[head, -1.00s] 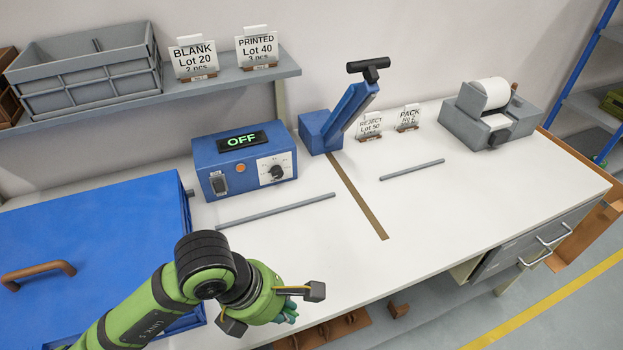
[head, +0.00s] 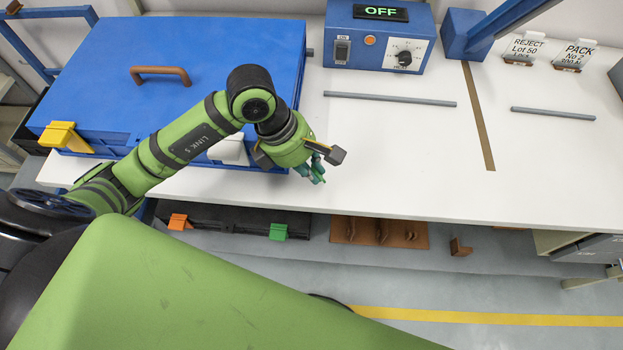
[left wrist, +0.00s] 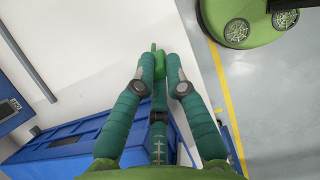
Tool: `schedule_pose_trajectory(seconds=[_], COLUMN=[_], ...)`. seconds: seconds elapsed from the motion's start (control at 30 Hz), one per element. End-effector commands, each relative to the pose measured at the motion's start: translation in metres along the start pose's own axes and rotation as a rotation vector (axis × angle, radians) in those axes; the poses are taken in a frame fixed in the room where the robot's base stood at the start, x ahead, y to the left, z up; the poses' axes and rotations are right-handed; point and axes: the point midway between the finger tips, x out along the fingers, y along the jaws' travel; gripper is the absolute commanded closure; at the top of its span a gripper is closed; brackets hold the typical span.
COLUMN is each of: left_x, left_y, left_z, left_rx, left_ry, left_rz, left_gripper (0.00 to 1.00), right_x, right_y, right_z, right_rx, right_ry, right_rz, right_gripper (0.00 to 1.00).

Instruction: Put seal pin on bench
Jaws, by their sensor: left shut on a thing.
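My left gripper (head: 318,167) is over the front part of the white bench (head: 400,165), near its front edge. Its teal fingers (left wrist: 158,73) are closed around a small green piece, which I take to be the seal pin (left wrist: 155,60). The pin sticks out past the fingertips in the left wrist view, with most of its body hidden between the fingers. Whether it touches the bench top is not clear. My right gripper is not in view.
A large blue case (head: 225,55) lies left of my gripper. A blue control box (head: 352,52) reading OFF stands behind. Grey rods (head: 390,99) lie on the bench. The bench top right of my gripper is mostly clear. Brown brackets (head: 380,231) are below the front edge.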

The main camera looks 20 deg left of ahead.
Motion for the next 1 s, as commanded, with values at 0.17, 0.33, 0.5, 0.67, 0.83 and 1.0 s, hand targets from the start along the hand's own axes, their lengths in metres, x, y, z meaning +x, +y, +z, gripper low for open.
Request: schedule_pose_trajectory(seconds=[0.17,0.33,0.5,0.67,0.83,1.0], left_x=[0.020,0.038,0.036,0.039,0.038,0.038], left_y=[0.000,0.000,0.000,0.000,0.000,0.000], left_z=[-0.009,-0.016,-0.016,-0.017,-0.016,-0.016], left_rx=[-0.003,-0.002,-0.001,-0.001,-0.001,-0.001], left_ry=[0.000,-0.001,0.000,0.001,0.000,0.000], left_rz=[-0.003,-0.002,0.000,0.000,0.000,-0.001], left_gripper=[1.00,1.00,1.00,1.00,0.62,0.62], right_x=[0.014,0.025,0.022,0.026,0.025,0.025], right_y=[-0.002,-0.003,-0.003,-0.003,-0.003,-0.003], right_z=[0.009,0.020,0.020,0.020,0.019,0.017], right_rx=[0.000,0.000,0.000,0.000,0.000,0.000], right_ry=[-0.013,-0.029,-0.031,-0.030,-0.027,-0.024], right_rz=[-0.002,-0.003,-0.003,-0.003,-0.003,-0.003], right_gripper=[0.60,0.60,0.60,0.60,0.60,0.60])
